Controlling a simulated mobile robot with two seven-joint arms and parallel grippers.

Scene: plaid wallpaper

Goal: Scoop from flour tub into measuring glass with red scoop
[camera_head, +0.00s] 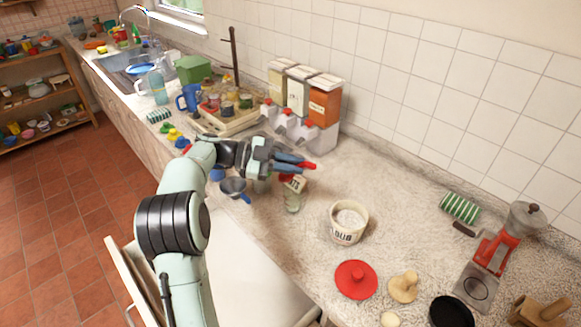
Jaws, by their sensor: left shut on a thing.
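The flour tub (349,223) is a white, lettered tub standing open on the counter, with pale flour inside. The measuring glass (292,203) is a small clear vessel to its left, partly covered from above. My left gripper (303,165) is shut on the red scoop (309,167), whose red end sticks out past the fingers. More red shows just below the fingers, over the top of the glass. The gripper hides much of the scoop, so I cannot tell how full it is or whether it touches the glass. My right gripper is out of view.
A red lid (356,279) lies in front of the tub. A dark blue scoop (235,187) lies left of the glass, near the counter edge. Canisters (325,101) stand behind my gripper. A red grinder (493,250) stands at right.

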